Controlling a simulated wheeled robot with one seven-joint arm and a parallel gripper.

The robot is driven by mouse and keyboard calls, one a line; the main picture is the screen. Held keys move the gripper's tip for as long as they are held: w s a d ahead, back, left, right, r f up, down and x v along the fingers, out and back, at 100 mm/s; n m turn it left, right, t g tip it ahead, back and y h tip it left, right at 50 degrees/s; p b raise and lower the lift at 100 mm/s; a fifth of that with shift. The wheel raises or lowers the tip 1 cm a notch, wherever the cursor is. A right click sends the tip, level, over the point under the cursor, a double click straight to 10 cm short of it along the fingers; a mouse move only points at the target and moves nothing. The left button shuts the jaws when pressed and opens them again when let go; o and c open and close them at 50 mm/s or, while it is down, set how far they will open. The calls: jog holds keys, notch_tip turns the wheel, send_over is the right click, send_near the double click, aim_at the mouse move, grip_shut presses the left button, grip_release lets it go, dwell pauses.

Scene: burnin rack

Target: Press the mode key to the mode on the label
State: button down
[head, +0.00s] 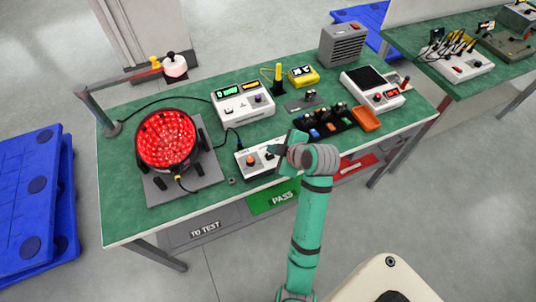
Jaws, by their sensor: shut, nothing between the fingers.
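My gripper (282,150) is shut and empty, over the right end of a low white control box (246,171) at the front of the green bench. That box has an orange knob and dark controls, partly hidden by my gripper and wrist. Behind it stands a white instrument (243,113) with a green-lit display, a second display and small knobs. I cannot tell which control is the mode key, and no mode label is readable at this size. Whether the gripper touches the box is unclear.
A round fixture with lit red lamps (166,139) stands on a grey plate at left. A black tray of parts (325,124), an orange tray (366,119) and a white unit with a dark screen (371,88) are at right. Bins marked TO TEST and PASS (273,197) hang below the front edge.

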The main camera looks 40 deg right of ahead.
jog(key=shift+w+a, duration=0.1)
jog(key=shift+a, duration=0.1)
dwell(0.3)
jog(key=shift+w, duration=0.25)
jog(key=shift+a, duration=0.15)
jog(key=shift+s, duration=0.1)
jog(key=shift+s+d, duration=0.25)
jog(key=shift+d, duration=0.1)
jog(key=shift+w+a, duration=0.1)
jog(key=shift+a, duration=0.1)
